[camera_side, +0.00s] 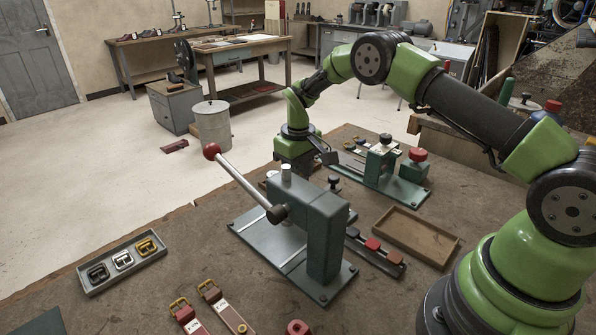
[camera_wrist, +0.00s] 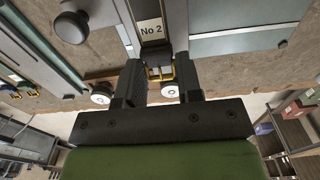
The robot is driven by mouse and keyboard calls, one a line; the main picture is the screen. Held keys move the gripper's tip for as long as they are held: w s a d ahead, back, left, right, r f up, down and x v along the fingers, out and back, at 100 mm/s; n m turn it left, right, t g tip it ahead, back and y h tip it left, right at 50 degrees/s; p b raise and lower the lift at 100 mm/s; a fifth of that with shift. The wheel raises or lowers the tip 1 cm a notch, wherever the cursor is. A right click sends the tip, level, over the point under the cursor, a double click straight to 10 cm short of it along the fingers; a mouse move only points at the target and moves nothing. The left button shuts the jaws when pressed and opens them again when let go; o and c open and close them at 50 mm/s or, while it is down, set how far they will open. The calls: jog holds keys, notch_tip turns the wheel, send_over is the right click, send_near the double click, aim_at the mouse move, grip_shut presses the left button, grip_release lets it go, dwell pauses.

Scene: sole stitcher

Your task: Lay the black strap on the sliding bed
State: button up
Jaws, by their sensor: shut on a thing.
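In the wrist view my gripper (camera_wrist: 160,88) is shut on the black strap (camera_wrist: 153,10) near its yellow-metal buckle (camera_wrist: 160,72). The strap runs away from the fingers and bears a white "No 2" label (camera_wrist: 151,29). A grey metal strip (camera_wrist: 176,22) runs alongside the strap; I cannot tell whether it is the sliding bed or whether the strap touches it. In the side view my wrist points down behind the green lever press (camera_side: 325,230), which hides my fingertips and the strap.
The press has a red-knobbed lever (camera_side: 240,185). Another green fixture (camera_side: 380,165) stands behind it. A buckle tray (camera_side: 120,280) is at left, a wooden tray (camera_side: 405,213) at right. Red straps (camera_side: 222,308) lie in front. The bench between the buckle tray and press is clear.

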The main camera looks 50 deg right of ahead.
jog(key=o, duration=0.9)
jog(key=shift+f, duration=0.1)
